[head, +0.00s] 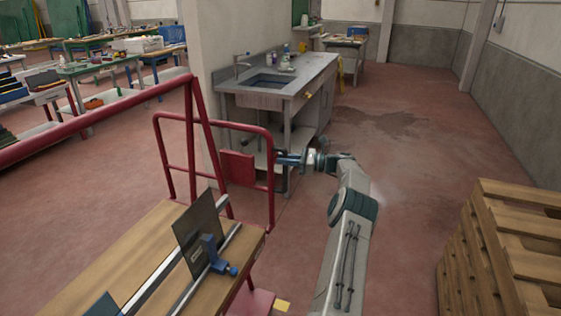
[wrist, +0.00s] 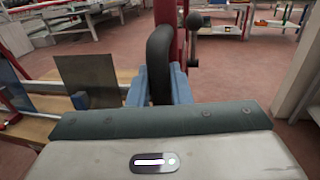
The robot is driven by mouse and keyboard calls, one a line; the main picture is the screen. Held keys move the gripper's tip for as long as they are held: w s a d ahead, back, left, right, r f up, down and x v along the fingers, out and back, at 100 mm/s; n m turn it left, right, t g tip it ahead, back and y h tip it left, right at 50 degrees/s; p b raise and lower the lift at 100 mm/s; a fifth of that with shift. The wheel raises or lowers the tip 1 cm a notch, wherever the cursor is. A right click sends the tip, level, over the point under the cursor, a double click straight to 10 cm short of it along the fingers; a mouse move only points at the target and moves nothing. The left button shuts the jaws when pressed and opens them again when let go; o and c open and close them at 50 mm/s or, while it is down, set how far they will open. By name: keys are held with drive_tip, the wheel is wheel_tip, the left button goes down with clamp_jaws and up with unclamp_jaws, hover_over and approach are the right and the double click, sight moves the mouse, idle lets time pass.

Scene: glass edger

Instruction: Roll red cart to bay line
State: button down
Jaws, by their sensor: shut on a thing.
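The red cart has a red tubular frame (head: 190,125) and stands in front of me to the left. My gripper (head: 277,160) is at the right upright of its end frame. In the wrist view my gripper's blue fingers (wrist: 160,88) are shut on a black curved handle (wrist: 160,55) beside a red post. A small yellow patch (head: 283,306) shows on the floor by the cart's lower corner; I cannot tell if it is part of the bay line. No other floor line is clear.
A wooden-topped surface (head: 130,250) carries a dark panel (head: 200,226) and a blue clamp (head: 213,252). A sink bench (head: 300,85) stands beyond the cart. Stacked wooden pallets (head: 515,250) are at the right. The floor (head: 400,150) between bench and right wall is clear.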

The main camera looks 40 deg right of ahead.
idle(0.3)
drive_tip(key=c, duration=1.4)
unclamp_jaws()
drive_tip(key=shift+o, duration=0.2)
drive_tip(key=b+v, duration=0.1)
drive_tip(key=v, duration=0.6)
drive_tip(key=shift+s+d, duration=0.2)
drive_tip(key=shift+d, duration=0.05)
drive_tip(key=shift+a, duration=0.1)
